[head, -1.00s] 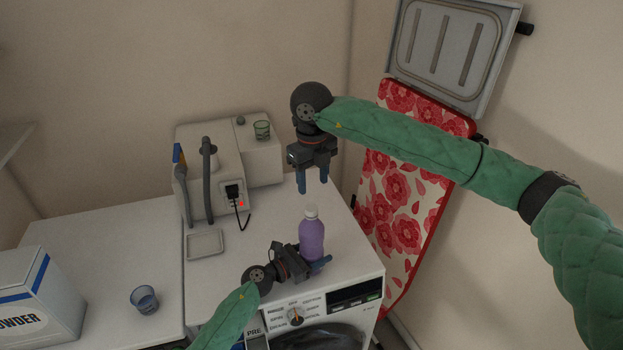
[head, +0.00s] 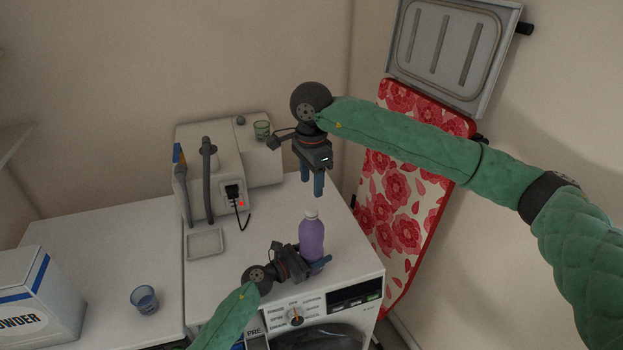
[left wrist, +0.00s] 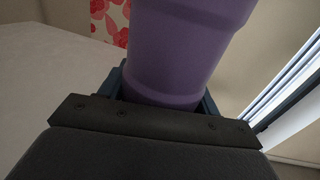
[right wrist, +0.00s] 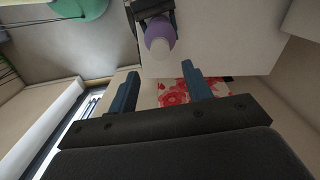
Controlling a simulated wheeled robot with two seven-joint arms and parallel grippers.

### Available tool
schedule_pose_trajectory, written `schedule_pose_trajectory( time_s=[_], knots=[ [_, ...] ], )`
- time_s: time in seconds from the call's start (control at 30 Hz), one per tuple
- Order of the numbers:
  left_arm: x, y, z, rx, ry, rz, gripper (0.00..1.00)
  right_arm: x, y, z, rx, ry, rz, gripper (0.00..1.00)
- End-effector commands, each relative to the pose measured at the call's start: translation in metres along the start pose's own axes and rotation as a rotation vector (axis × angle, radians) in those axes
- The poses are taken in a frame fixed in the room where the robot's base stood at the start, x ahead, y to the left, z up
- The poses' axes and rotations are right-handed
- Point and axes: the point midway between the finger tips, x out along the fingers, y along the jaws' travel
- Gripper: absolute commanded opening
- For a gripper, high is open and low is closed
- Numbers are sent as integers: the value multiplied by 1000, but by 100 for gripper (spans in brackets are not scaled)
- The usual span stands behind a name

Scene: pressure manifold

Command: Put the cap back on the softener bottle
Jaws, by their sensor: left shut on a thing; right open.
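The purple softener bottle (head: 312,238) stands upright near the front right of the white washing machine top. The white cap (head: 311,213) shows on its neck; I cannot tell how tightly it sits. My left gripper (head: 314,268) is shut around the bottle's lower part, and the left wrist view shows the purple body (left wrist: 185,45) between its fingers. My right gripper (head: 312,187) is open and empty, pointing down just above the cap, apart from it. In the right wrist view the white cap (right wrist: 160,50) lies beyond the fingertips.
A grey-white machine (head: 215,175) with hoses and a lit socket stands behind, a green glass (head: 262,130) on top. A shallow tray (head: 205,244) lies left of the bottle. A blue cup (head: 144,299) and powder box (head: 40,300) are farther left. A floral ironing board (head: 400,200) leans at right.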

Motion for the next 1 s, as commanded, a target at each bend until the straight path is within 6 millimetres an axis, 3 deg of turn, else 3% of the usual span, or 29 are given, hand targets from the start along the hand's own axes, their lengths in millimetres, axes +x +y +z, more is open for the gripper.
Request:
schedule_pose_trajectory(
  time_s=[0.3, 0.73, 1.0],
  knots=[
    [0, 0, 0, 0, 0, 0, 0, 0, 0, 0, -199, 0, 0, 50],
    [0, 0, 0, 0, 0, 0, 0, 2, 0, 0, -208, 0, 1, 50],
    [0, 0, 0, 0, 0, 0, 0, 31, 1, 0, -206, -1, 4, 50]
  ],
)
